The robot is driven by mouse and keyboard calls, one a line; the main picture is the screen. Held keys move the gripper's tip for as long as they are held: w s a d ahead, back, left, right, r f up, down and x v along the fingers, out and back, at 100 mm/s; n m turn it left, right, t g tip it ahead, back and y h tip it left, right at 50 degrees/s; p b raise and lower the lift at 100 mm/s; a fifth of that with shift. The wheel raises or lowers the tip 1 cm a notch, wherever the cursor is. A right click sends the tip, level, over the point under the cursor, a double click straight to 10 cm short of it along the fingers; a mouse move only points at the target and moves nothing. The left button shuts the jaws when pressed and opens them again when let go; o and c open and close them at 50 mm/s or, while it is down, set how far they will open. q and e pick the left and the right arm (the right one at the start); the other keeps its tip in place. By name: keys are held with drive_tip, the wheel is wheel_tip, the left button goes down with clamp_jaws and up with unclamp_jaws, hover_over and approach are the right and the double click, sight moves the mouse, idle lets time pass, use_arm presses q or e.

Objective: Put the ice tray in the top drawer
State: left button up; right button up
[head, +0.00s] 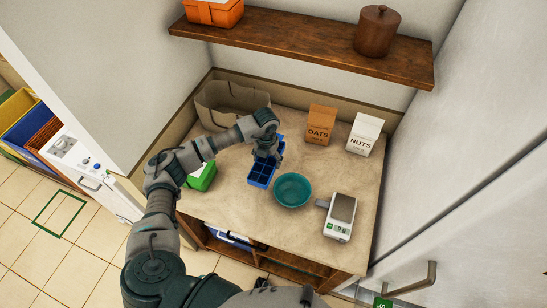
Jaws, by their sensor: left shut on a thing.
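The blue ice tray (262,173) is on or just above the counter, left of the teal bowl; I cannot tell whether it touches the counter. My left gripper (267,153) is shut on the tray's far end. The arm comes in from the lower left and covers part of the counter. The open-fronted space under the counter (286,268) shows at the bottom, with white and blue things inside. I cannot make out a top drawer for certain. My right gripper is not in view.
A teal bowl (293,190) sits close right of the tray, and a kitchen scale (340,217) stands farther right. An oats box (320,124) and a nuts carton (364,134) stand behind. A green box (202,178) is at left. A wooden shelf (300,43) hangs above.

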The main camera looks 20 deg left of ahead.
sight(271, 164)
use_arm(q)
drive_tip(key=shift+r, duration=0.7)
drive_tip(key=shift+d+r+m, duration=0.1)
drive_tip(key=shift+m, duration=0.2)
drive_tip(key=m, duration=0.3)
drive_tip(key=d+r+m, duration=0.1)
drive_tip(key=m, duration=0.1)
drive_tip(key=shift+s+m, duration=0.3)
drive_tip(key=shift+s, duration=0.1)
drive_tip(key=m, duration=0.3)
drive_tip(key=d+m, duration=0.1)
drive_tip(key=m, duration=0.1)
drive_tip(key=shift+s+r, duration=0.3)
drive_tip(key=shift+s, duration=0.05)
drive_tip(key=m, duration=0.4)
drive_tip(key=s+d+m, duration=0.1)
drive_tip(key=m, duration=0.1)
drive_tip(key=shift+r, duration=0.4)
drive_tip(key=m, duration=0.4)
drive_tip(key=d+m, duration=0.1)
drive_tip(key=m, duration=0.1)
drive_tip(key=shift+s+r, duration=0.35)
drive_tip(key=shift+s, duration=0.05)
drive_tip(key=m, duration=0.4)
drive_tip(key=s+d+r+m, duration=0.1)
drive_tip(key=m, duration=0.3)
drive_tip(key=s+m, duration=0.1)
drive_tip(key=m, duration=0.4)
drive_tip(key=shift+s+d+r, duration=0.2)
drive_tip(key=shift+d, duration=0.2)
